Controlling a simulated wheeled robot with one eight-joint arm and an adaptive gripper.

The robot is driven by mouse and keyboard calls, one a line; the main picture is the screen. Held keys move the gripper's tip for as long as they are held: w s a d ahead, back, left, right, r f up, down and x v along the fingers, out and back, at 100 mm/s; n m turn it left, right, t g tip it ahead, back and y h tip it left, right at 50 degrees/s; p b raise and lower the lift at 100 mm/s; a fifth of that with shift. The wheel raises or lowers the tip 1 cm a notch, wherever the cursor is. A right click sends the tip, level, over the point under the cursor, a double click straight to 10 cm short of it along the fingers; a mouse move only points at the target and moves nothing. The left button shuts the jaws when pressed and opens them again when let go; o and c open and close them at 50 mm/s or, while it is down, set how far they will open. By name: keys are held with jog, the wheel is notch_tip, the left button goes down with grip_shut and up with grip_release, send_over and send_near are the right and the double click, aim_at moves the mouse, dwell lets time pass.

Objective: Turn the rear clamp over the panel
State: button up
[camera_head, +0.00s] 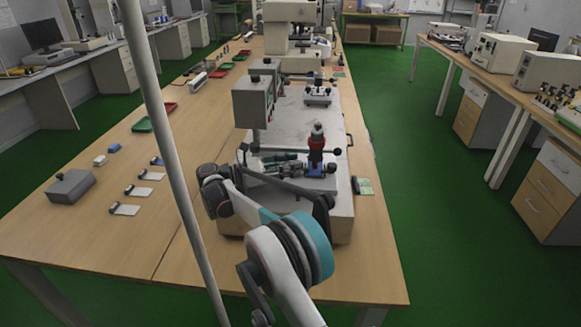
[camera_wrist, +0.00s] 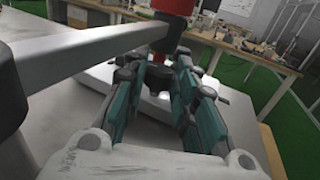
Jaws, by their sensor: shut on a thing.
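A red-and-black upright (camera_head: 317,142) stands near the front end of the pale machine base (camera_head: 296,120). In the wrist view the red part (camera_wrist: 170,7) is at the top, with a grey bar (camera_wrist: 85,62) crossing left from it to a black block (camera_wrist: 10,95). My gripper (camera_wrist: 157,88) has its teal-padded fingers closed around a dark part (camera_wrist: 157,73) just below the red part. This looks like part of a clamp, but I cannot tell whether it is the rear one. In the head view my gripper (camera_head: 300,166) is low beside the upright. I cannot clearly make out the panel.
A grey box on a post (camera_head: 253,101) stands left of the upright. A smaller fixture (camera_head: 318,93) stands farther back on the base. A green card (camera_head: 364,186) lies at the right table edge. Small parts and a grey box (camera_head: 70,187) lie left; wood between is clear.

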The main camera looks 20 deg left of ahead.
jog(key=shift+w+m+g+h, duration=0.1)
jog(key=shift+m+g+h, duration=0.25)
jog(key=shift+g, duration=0.25)
jog(key=o, duration=0.8)
jog(key=shift+t, duration=0.6)
